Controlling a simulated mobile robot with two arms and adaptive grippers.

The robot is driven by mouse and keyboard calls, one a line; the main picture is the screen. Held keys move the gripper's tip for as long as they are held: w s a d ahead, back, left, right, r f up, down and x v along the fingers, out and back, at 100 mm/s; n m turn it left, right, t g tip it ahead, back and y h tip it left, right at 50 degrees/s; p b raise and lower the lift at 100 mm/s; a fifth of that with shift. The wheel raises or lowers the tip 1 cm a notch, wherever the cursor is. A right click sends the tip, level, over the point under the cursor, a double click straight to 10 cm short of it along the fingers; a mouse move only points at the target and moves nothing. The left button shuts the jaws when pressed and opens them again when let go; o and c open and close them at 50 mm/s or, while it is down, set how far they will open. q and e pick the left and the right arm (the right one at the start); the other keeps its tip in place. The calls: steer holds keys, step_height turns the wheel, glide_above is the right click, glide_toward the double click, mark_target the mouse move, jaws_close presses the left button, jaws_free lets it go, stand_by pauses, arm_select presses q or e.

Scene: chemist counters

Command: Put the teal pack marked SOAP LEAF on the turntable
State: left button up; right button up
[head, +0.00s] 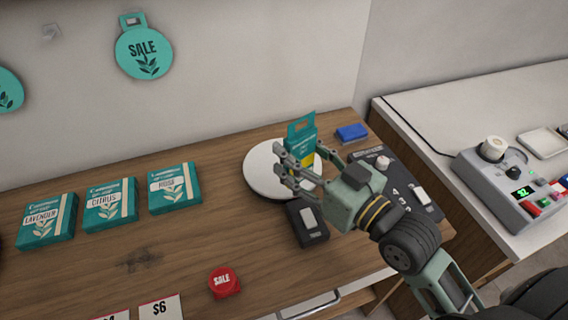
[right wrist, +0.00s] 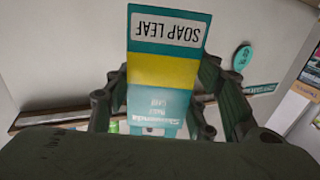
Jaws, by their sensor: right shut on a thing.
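The teal pack marked SOAP LEAF (head: 301,132) has a yellow band and stands roughly upright at the white round turntable (head: 259,178). My right gripper (head: 290,167) is shut on the pack, over the turntable. In the right wrist view the pack (right wrist: 163,70) sits between the fingers (right wrist: 162,95), its label upside down in the picture. The gripper hides part of the pack's lower end and of the turntable, so I cannot tell whether they touch. My left gripper is not in view.
Teal packs marked LAVENDER (head: 47,221), CITRUS (head: 109,206) and ROSE (head: 174,188) lie on the counter at left. A dark device (head: 307,222), a blue block (head: 351,132) and a keypad unit (head: 405,190) are near the turntable. A red SALE piece (head: 224,283) lies in front.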

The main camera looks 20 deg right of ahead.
steer(key=shift+a+f+y+b, duration=0.1)
steer(key=shift+a+y+b, duration=0.2)
steer(key=shift+b, duration=0.45)
steer(key=w+b, duration=0.1)
steer(key=f+b, duration=0.1)
steer(key=b, duration=0.1)
steer(key=shift+w+d+f, duration=0.2)
steer(key=shift+w, duration=0.15)
steer(key=w+f, duration=0.2)
steer(key=w, duration=0.1)
steer(key=w+d+f, duration=0.1)
steer(key=w+f, duration=0.5)
steer(key=shift+w+d+f, duration=0.15)
steer(key=shift+w+d, duration=0.05)
steer(key=shift+w, duration=0.1)
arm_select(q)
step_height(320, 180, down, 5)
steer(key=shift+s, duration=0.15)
arm_select(e)
steer(key=shift+f, duration=0.4)
steer(key=shift+f, duration=0.1)
steer(key=o, duration=1.1)
steer(key=shift+b, duration=0.3)
